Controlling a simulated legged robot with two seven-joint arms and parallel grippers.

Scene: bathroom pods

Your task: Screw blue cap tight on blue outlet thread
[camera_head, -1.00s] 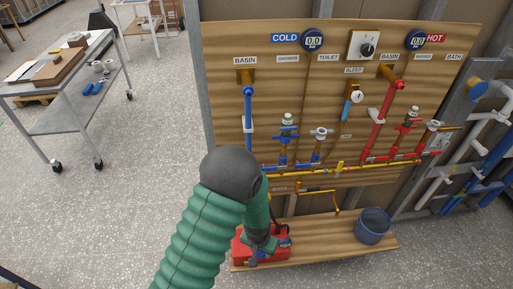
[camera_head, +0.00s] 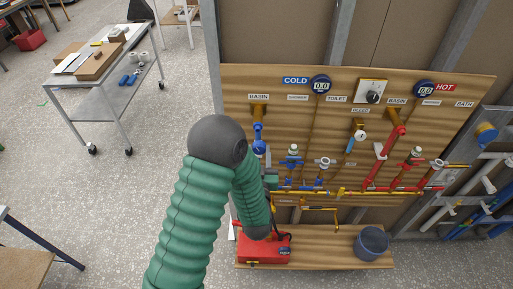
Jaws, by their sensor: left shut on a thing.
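My left gripper (camera_head: 271,180) is mostly hidden behind my green-sleeved forearm, in front of the lower left part of the pipe board. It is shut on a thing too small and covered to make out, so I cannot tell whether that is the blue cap. The blue basin pipe (camera_head: 258,133) hangs under the COLD side's BASIN label, its lower part behind my arm. Blue fittings (camera_head: 292,161) sit on the cold line to the right of the gripper. I cannot pick out the blue outlet thread. My right gripper is not in view.
A red toolbox (camera_head: 262,250) and a grey-blue bucket (camera_head: 372,243) stand on the wooden shelf (camera_head: 320,243) below the board. Brass pipes (camera_head: 345,193) and red hot pipes (camera_head: 382,151) lie to the right. A metal cart (camera_head: 100,85) stands at the far left.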

